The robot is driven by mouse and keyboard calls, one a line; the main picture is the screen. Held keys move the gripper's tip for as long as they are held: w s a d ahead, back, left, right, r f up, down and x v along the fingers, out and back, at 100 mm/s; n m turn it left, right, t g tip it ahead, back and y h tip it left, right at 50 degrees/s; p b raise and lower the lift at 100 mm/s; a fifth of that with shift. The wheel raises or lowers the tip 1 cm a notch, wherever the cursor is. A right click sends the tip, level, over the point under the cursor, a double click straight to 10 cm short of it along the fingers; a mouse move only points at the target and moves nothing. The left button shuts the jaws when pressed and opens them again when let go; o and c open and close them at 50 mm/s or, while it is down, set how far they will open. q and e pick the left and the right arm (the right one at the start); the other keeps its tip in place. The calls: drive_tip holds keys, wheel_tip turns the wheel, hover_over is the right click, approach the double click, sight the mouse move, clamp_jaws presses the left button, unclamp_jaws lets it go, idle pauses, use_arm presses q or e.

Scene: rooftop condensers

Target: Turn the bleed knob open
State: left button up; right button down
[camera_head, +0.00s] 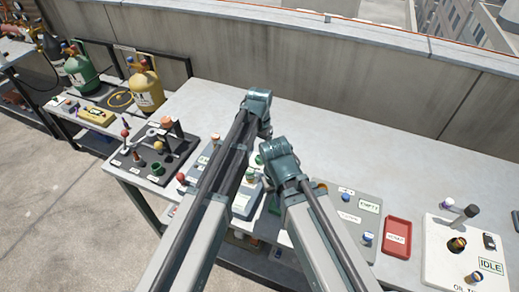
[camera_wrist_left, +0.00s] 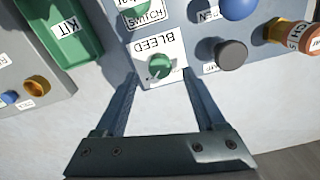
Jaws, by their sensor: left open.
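The green bleed knob (camera_wrist_left: 160,66) sits on a white plate labelled BLEED, upside down in the left wrist view. A pale mark shows on the knob, but its setting is too small to read. My left gripper (camera_wrist_left: 160,75) is open, one fingertip on each side of the knob at the plate's near edge. A gap shows between each finger and the knob, and nothing is held. In the head view my arms cover much of the panel, and I cannot make out this knob there for certain. My right gripper does not show.
Close by are a dark grey knob (camera_wrist_left: 231,54), a blue knob (camera_wrist_left: 238,7), an orange-brown fitting (camera_wrist_left: 290,35) and a green KIT tray (camera_wrist_left: 78,50).

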sight(260, 158)
use_arm(q)
wheel_tip(260, 158, up, 10)
drive_tip(key=p, duration=0.9)
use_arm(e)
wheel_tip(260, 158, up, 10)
use_arm(q)
drive_tip(key=shift+s, duration=0.1)
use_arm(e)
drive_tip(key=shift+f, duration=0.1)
use_arm(q)
drive_tip(key=s+a+f+n+b, duration=0.1)
drive_tip(key=s+a+f+b, duration=0.1)
drive_tip(key=s, duration=0.8)
drive_tip(key=s+a+f+n+y+b, duration=0.1)
drive_tip(key=s+a+f+n+b, duration=0.1)
drive_tip(key=s, duration=0.8)
drive_tip(key=shift+s+a+f+b, duration=0.4)
drive_tip(key=shift+a+f+b, duration=0.3)
drive_tip(key=shift+a+b, duration=0.25)
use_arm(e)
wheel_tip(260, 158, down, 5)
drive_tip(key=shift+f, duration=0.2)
